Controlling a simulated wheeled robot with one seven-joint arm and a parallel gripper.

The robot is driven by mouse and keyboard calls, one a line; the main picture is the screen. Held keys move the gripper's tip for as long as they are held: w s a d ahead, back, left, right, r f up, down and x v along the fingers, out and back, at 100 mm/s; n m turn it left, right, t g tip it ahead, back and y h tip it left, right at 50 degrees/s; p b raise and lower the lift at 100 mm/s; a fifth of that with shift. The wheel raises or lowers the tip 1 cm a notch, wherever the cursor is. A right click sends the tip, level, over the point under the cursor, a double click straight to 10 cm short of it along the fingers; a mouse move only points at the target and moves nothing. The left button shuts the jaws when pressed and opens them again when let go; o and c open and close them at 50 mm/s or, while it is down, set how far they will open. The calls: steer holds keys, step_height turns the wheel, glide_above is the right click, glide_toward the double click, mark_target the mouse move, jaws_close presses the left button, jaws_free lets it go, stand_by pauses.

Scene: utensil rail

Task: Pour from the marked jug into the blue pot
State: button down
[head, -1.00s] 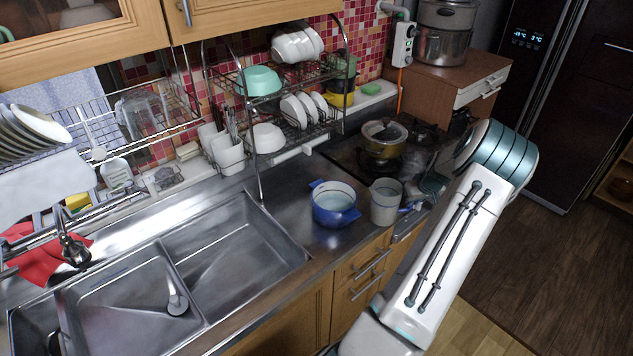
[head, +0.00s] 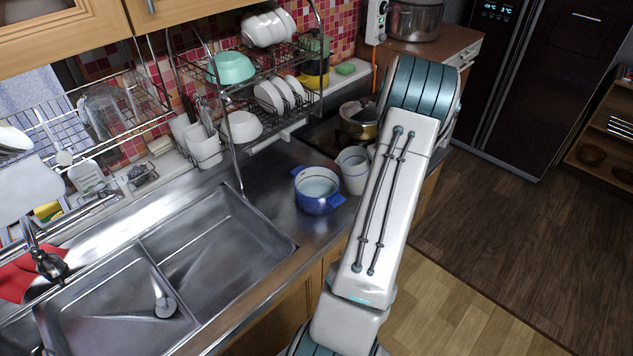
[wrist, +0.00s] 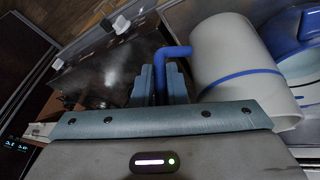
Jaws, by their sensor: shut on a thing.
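The marked jug (wrist: 225,52), pale grey-white with a blue band and a blue handle, is in the wrist view. My gripper (wrist: 163,75) is shut on its blue handle. In the head view the jug (head: 353,172) is upright just right of the blue pot, partly hidden by my arm, and my gripper is hidden there. The blue pot (head: 318,203) has a pale inside and two side handles, and stands on the counter. It also shows at the right edge of the wrist view (wrist: 300,68). I cannot tell whether the jug touches the counter.
A lidded pan (head: 358,118) stands on the stove behind the jug. The sink (head: 218,245) lies left of the pot. A two-tier dish rack (head: 232,150) with bowls and cups rises behind the sink and the pot. The counter between pot and sink is clear.

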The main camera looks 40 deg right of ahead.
steer(key=a+r+h+b, duration=0.1)
steer(key=r+b, duration=0.1)
steer(key=w+a+r+g+h+b, duration=0.1)
steer(key=r+b, duration=0.1)
steer(key=b, duration=0.1)
steer(key=w+a+r+g+h+b, duration=0.1)
steer(key=r+b, duration=0.1)
steer(key=b, duration=0.1)
steer(key=shift+w+a+r+n, duration=0.15)
steer(key=shift+w+n, duration=0.05)
steer(key=shift+n, duration=0.2)
steer(key=a+h+b, duration=0.1)
steer(key=b, duration=0.2)
steer(key=w+a+r+g+h+b, duration=0.1)
steer(key=h+b, duration=0.1)
steer(key=b, duration=0.2)
steer(key=w+a+r+n+g+h+b, duration=0.1)
steer(key=b, duration=0.3)
steer(key=shift+a+r, duration=0.15)
steer(key=shift+r, duration=0.05)
steer(key=shift+w+a+h+b, duration=0.25)
steer(key=shift+a+h+b, duration=0.05)
steer(key=shift+b, duration=0.45)
stand_by(4.8)
